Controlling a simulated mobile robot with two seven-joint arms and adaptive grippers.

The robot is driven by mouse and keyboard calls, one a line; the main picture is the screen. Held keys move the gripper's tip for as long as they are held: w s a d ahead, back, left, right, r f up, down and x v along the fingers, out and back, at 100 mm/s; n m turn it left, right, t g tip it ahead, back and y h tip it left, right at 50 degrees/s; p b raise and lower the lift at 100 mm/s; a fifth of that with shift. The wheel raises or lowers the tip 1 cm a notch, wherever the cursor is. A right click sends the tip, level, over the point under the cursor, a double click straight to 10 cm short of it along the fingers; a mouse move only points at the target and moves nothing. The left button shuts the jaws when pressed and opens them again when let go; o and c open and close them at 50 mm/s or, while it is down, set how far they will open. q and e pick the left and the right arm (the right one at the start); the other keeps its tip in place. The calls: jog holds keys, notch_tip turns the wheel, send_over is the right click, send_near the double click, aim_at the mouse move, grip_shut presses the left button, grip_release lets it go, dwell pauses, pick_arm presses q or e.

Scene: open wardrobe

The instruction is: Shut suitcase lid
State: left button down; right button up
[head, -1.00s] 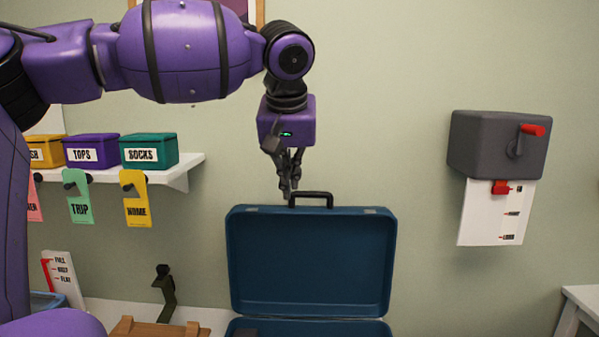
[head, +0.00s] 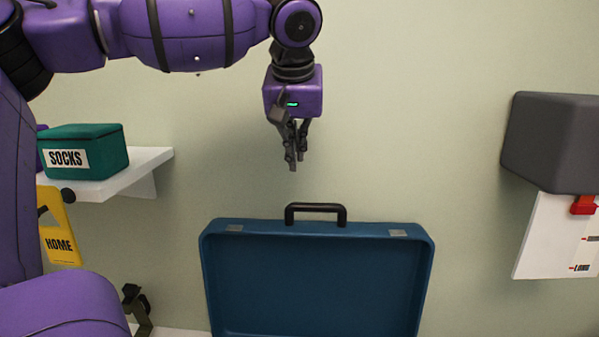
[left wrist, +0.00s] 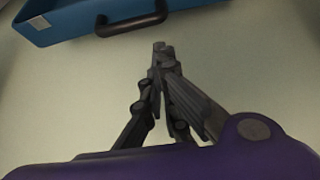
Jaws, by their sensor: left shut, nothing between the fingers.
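The blue suitcase lid (head: 315,280) stands upright and open in the head view, its hollow inside facing me. A black handle (head: 316,207) sits on its top edge between two pale latch plates. The suitcase's base is below the picture. My left gripper (head: 293,166) points down, shut and empty, a little above and left of the handle, apart from it. In the left wrist view, the lid (left wrist: 70,22) and handle (left wrist: 131,25) show at the top, beyond the closed fingertips (left wrist: 160,47). My right gripper is not in view.
A white shelf (head: 135,170) with a green SOCKS box (head: 86,151) is at left, a yellow HOME tag (head: 61,233) below it. A dark grey box (head: 552,140) with a white card (head: 550,235) is on the wall at right. The wall around the lid is clear.

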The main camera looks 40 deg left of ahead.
pick_arm(q)
jog(key=x, duration=0.9)
jog(key=shift+f, duration=0.3)
jog(key=shift+b, duration=0.3)
